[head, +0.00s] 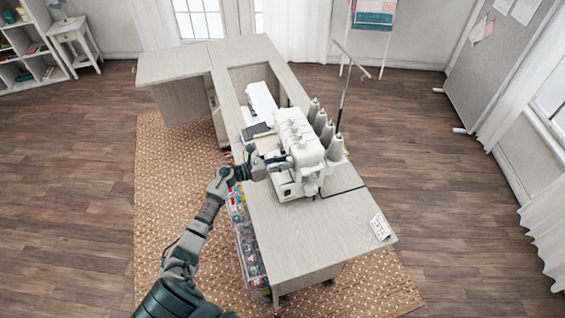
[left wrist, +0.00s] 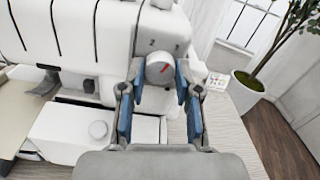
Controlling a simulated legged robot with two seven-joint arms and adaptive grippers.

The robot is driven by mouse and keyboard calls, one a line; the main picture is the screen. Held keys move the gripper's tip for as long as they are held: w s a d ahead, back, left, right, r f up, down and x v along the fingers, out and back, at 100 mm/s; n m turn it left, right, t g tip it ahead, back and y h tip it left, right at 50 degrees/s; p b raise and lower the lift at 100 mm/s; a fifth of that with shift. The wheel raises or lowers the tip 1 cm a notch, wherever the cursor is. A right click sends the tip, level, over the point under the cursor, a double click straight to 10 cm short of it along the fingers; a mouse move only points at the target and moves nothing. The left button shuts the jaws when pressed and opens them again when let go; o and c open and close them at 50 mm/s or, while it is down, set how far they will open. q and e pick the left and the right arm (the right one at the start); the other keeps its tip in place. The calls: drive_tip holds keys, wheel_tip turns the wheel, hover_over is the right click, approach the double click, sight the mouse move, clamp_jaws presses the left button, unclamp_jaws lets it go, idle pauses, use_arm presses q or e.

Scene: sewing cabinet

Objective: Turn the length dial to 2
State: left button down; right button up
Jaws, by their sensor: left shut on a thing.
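The white sewing machine (head: 299,141), a serger, stands on the wooden cabinet top. Its round white length dial (left wrist: 158,62) shows in the left wrist view between my fingertips, on the machine's end. A red mark on the dial slants to the upper right. Small dark figures sit on the body above the dial, too small to read surely. My left gripper (left wrist: 161,85) is shut on the dial, a blue-padded finger on each side. In the head view the left gripper (head: 284,161) reaches the machine's near side, and the dial is hidden there. My right gripper is not in view.
Thread cones (head: 327,128) stand behind the machine. A second white machine (head: 262,104) sits in the cabinet recess. A small white card (head: 380,227) lies at the cabinet's right end. The cabinet top (head: 297,234) in front is clear. Clear bins (head: 247,245) stand below its left edge.

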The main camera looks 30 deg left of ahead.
use_arm(q)
drive_tip(key=shift+w+a+r+n, duration=0.1)
drive_tip(key=shift+r+n, duration=0.2)
drive_tip(key=shift+n, duration=0.5)
drive_tip(key=n, duration=0.2)
drive_tip(key=shift+n+p, duration=0.35)
drive_tip(key=shift+n, duration=0.05)
drive_tip(key=shift+r+n, duration=0.1)
drive_tip(key=shift+n, duration=0.8)
drive_tip(key=shift+w+n+p, duration=0.1)
drive_tip(key=shift+n+p, duration=0.5)
drive_tip(key=shift+n, duration=0.5)
drive_tip(key=shift+n+p, duration=0.3)
drive_tip(key=shift+n, duration=0.7)
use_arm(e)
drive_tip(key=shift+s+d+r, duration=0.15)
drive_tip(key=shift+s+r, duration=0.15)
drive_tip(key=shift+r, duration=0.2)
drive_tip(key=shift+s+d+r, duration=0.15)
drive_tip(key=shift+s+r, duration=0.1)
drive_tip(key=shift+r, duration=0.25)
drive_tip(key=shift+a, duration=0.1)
